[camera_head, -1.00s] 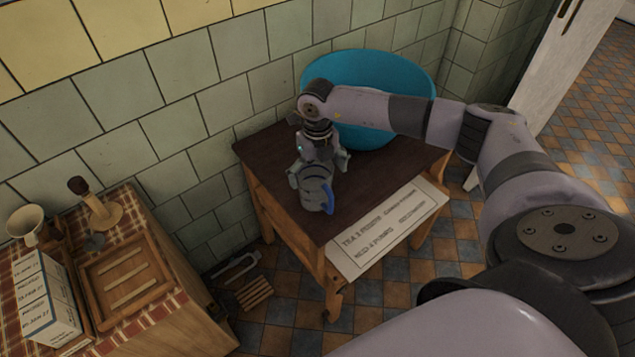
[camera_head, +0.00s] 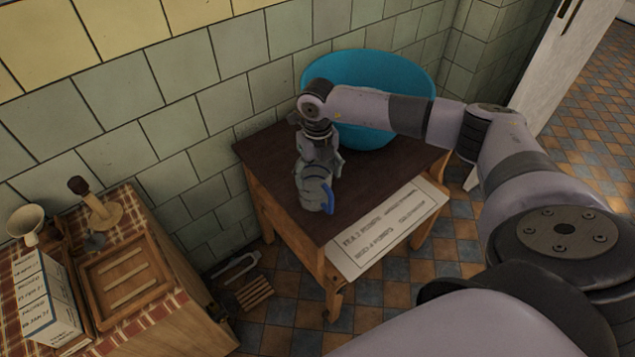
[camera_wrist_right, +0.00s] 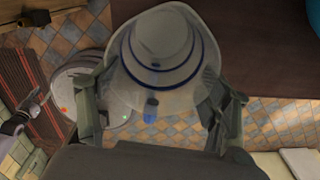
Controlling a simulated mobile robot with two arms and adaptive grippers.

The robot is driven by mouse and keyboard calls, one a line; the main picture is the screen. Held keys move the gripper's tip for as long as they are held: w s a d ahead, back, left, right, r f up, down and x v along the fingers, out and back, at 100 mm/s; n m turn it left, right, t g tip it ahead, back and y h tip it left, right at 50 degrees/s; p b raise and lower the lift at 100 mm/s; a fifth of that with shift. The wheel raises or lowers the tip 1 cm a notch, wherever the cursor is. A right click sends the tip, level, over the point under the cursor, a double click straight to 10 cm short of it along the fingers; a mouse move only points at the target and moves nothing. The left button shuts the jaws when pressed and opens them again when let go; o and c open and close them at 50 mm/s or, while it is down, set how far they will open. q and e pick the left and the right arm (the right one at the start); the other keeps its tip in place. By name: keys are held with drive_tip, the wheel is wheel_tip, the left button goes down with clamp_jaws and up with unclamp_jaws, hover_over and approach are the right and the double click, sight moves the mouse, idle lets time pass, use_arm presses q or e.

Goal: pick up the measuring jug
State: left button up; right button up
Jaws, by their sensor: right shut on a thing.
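The measuring jug (camera_head: 314,190) is a translucent grey vessel with a blue handle, at the front left of the dark wooden table (camera_head: 385,185). In the right wrist view the jug (camera_wrist_right: 163,48) shows blue rings and a blue handle end, between the two fingers. My right gripper (camera_head: 317,168) is shut on the jug, with a finger on each side of it (camera_wrist_right: 158,105). I cannot tell whether the jug's base touches the table.
A large blue basin (camera_head: 385,75) stands at the back of the table, behind my right arm. A printed paper (camera_head: 390,232) lies at the table's front right edge. At left, a checked-cloth table holds a wooden tray (camera_head: 125,278), a white box (camera_head: 45,300) and a cup (camera_head: 25,222).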

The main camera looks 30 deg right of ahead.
drive_tip(key=c, duration=0.4)
